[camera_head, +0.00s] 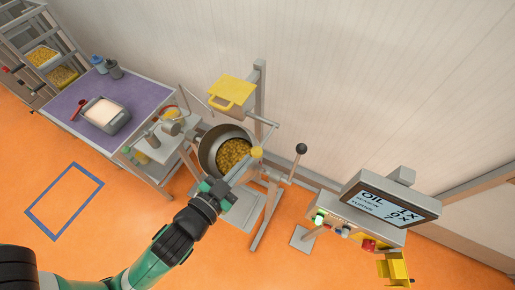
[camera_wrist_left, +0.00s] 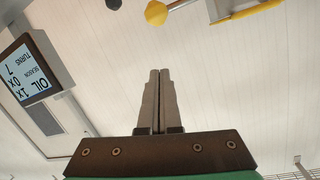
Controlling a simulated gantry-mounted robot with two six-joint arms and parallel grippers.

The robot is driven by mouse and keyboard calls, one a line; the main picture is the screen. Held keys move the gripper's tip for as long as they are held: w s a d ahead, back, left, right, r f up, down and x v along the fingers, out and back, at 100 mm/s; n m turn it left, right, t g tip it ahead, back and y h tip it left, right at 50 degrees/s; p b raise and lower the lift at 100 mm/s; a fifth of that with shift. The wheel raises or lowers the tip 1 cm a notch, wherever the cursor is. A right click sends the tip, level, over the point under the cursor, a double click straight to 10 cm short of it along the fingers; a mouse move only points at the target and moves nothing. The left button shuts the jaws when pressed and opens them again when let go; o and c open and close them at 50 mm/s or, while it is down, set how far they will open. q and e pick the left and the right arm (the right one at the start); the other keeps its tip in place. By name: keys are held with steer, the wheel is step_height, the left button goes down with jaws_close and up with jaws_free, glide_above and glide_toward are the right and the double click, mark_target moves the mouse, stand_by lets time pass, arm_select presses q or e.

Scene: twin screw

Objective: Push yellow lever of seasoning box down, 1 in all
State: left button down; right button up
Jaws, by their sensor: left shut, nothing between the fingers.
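The yellow seasoning box (camera_head: 230,92) hangs on a grey post above the pot. A yellow ball knob (camera_head: 256,152), seemingly the lever's end, shows by the pot's right rim; a rod leads up from near it. The knob (camera_wrist_left: 155,13) and an edge of the yellow box (camera_wrist_left: 250,11) also show at the top of the left wrist view. My left gripper (camera_head: 250,163) is shut and empty, its tips close to the knob in the head view. In the left wrist view the shut fingers (camera_wrist_left: 159,74) point toward the knob, with a visible gap. My right gripper is out of view.
The pot (camera_head: 209,150) holds yellow-brown pieces. A black-knobbed lever (camera_head: 301,149) stands to its right. A screen (camera_head: 390,206) reads OIL 1x, SEASON 0x, TURNS 7. A purple-topped table (camera_head: 85,85) carries a tray (camera_head: 122,119). Orange floor at lower left is open.

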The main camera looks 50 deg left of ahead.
arm_select(q)
steer(key=p, duration=0.2)
glide_above(258, 153)
steer(key=w, duration=0.2)
steer(key=f, duration=0.2)
steer(key=shift+s+d+f, duration=0.1)
steer(key=shift+s+f, duration=0.6)
steer(key=shift+f, duration=0.35)
steer(key=shift+s+f, duration=0.4)
steer(key=shift+f, duration=0.15)
